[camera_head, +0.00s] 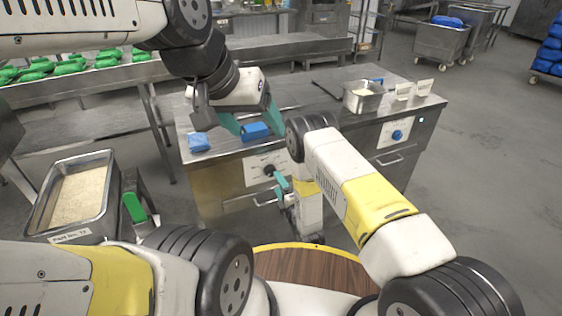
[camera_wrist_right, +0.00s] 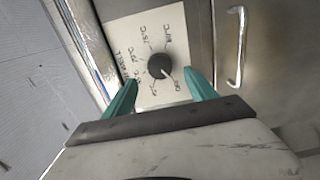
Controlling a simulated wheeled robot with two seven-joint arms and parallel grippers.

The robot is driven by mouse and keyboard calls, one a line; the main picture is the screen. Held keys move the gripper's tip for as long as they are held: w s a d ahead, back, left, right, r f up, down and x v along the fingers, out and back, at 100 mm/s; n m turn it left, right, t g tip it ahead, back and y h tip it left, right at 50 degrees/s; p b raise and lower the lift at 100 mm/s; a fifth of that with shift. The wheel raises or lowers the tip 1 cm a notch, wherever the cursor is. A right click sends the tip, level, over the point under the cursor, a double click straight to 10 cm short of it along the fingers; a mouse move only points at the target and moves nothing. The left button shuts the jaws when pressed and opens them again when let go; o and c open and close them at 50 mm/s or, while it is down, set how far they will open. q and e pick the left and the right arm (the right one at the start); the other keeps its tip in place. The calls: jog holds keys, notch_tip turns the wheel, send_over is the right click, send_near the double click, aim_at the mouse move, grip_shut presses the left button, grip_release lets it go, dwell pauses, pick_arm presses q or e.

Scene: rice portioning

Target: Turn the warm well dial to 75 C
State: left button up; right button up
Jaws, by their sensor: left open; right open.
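The warm well dial (camera_head: 269,170) is a round black knob on a white label panel on the front of the steel counter. In the right wrist view the dial (camera_wrist_right: 160,66) sits between my fingertips, its small white mark toward the lower right, away from the printed 75°C at upper left. My right gripper (camera_wrist_right: 161,88) is open, one finger on each side of the dial, apart from it; in the head view its teal fingers (camera_head: 281,187) are at the panel. My left gripper (camera_head: 250,117) is open over the counter top, near a blue block (camera_head: 255,131).
Another blue item (camera_head: 199,141) lies on the counter's left. A second, blue dial (camera_head: 397,134) is farther right, below a steel pan (camera_head: 362,97) and small cards. A bar handle (camera_wrist_right: 237,46) is right of the panel. A rice tray (camera_head: 40,206) stands at left.

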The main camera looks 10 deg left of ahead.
aim_at(271, 173)
jog(key=x, duration=0.5)
jog(key=shift+w+a, duration=0.25)
jog(key=shift+w, duration=0.05)
jog(key=c, duration=1.4)
